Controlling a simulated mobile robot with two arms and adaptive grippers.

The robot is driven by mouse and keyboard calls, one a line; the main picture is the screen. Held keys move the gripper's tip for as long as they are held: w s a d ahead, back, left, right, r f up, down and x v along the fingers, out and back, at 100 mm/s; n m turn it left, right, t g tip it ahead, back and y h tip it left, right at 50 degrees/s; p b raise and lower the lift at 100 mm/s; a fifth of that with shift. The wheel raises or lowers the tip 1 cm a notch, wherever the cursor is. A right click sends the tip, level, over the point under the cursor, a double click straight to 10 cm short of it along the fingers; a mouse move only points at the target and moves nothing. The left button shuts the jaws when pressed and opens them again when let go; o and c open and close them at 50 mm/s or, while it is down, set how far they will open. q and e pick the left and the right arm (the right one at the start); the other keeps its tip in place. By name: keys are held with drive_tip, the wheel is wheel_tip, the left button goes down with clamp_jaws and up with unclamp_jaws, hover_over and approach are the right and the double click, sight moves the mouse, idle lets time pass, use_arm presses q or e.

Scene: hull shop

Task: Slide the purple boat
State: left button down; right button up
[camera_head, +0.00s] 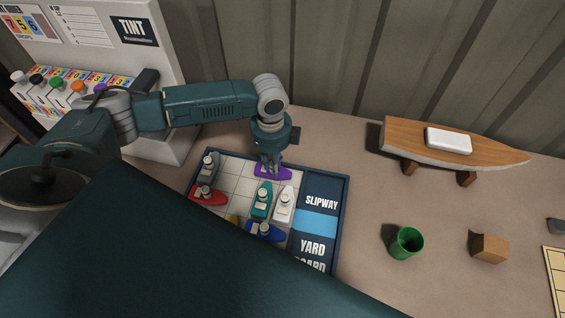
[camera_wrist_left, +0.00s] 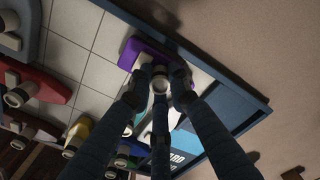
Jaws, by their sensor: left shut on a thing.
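The purple boat (camera_head: 272,172) lies at the far edge of the tiled yard board (camera_head: 340,215), in its top row near the slipway side. My left gripper (camera_head: 270,163) reaches down from above and is shut on the boat's upper part. In the left wrist view the purple boat (camera_wrist_left: 142,48) shows beyond my left gripper's fingers (camera_wrist_left: 160,82), which close around its pale funnel. The slipway panel (camera_head: 319,203) is the dark and light blue strip along the board's right side. My right gripper is not in view.
A teal boat (camera_head: 262,200) and a white boat (camera_head: 284,204) stand just below the purple one. Grey (camera_head: 208,167), red (camera_head: 208,196) and blue (camera_head: 265,232) boats share the board. A green cup (camera_head: 406,243) and wooden block (camera_head: 488,248) stand to the right. My own dark body hides the board's lower left.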

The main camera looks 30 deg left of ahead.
use_arm(q)
drive_tip(key=a, duration=0.3)
drive_tip(key=s+a+p, duration=0.1)
drive_tip(key=a, duration=0.2)
drive_tip(key=s+a+p, duration=0.1)
drive_tip(key=a, duration=0.2)
drive_tip(key=shift+s+r, duration=0.1)
drive_tip(key=shift+s, duration=0.05)
drive_tip(key=shift+a, duration=0.3)
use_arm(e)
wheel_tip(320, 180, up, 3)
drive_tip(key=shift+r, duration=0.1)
use_arm(q)
drive_tip(key=shift+d, duration=0.1)
drive_tip(key=c, duration=1.6)
unclamp_jaws()
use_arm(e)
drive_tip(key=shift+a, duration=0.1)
use_arm(q)
wheel_tip(320, 180, up, 12)
drive_tip(key=shift+f, duration=0.1)
